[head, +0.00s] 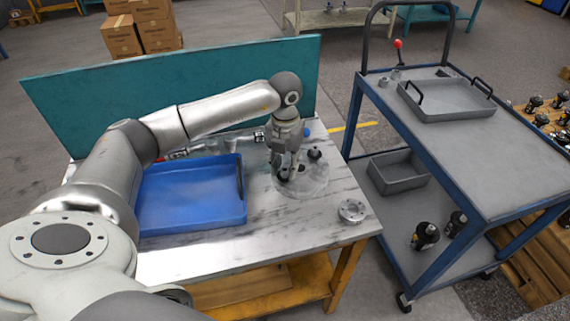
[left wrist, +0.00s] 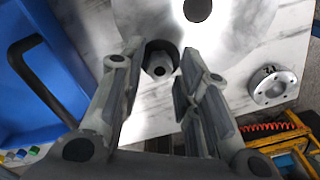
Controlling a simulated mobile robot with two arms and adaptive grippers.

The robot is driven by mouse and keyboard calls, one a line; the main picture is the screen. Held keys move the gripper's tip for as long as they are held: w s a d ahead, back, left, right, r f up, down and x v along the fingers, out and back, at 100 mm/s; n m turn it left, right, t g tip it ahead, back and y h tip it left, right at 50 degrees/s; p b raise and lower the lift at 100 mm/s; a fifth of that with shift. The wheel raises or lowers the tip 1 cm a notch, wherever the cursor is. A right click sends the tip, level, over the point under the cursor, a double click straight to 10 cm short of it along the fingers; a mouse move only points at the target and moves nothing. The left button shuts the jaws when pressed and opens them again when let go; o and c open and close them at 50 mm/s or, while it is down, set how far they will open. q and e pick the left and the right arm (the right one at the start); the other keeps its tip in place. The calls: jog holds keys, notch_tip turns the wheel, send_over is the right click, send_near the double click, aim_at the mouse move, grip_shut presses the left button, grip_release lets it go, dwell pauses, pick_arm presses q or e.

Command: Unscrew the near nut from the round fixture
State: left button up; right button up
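The round fixture (head: 314,184) is a pale disc on the worktable. A dark upright piece (head: 315,153) stands on its far side, and a dark round spot (left wrist: 198,9) shows on the disc in the left wrist view. The near nut (left wrist: 160,58) is dark, with an opening in its middle. My left gripper (head: 285,172) points down at the disc's near left part and mostly hides the nut in the head view. In the left wrist view its fingers (left wrist: 161,66) are apart, one on each side of the nut; I cannot tell whether they touch it. My right gripper is not seen.
A blue tray (head: 190,221) lies left of the fixture. A metal flange (head: 352,211) lies near the table's front right corner. A teal panel (head: 90,95) stands along the back. A blue cart (head: 470,150) with a grey tray stands to the right.

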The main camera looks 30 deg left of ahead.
pick_arm(q)
jog(key=shift+f+m+b, duration=0.1)
jog(key=shift+m+b, duration=0.2)
jog(key=shift+m, duration=0.4)
jog(key=m+b, duration=0.1)
jog(key=m, duration=0.2)
jog(key=m+b, duration=0.1)
jog(key=m, duration=0.5)
jog(key=shift+b, duration=0.3)
jog(key=shift+c, duration=0.2)
grip_shut()
jog(key=n, duration=0.2)
jog(key=n+p, duration=0.1)
jog(key=n, duration=0.1)
jog(key=shift+r+n, duration=0.2)
jog(key=shift+n, duration=0.8)
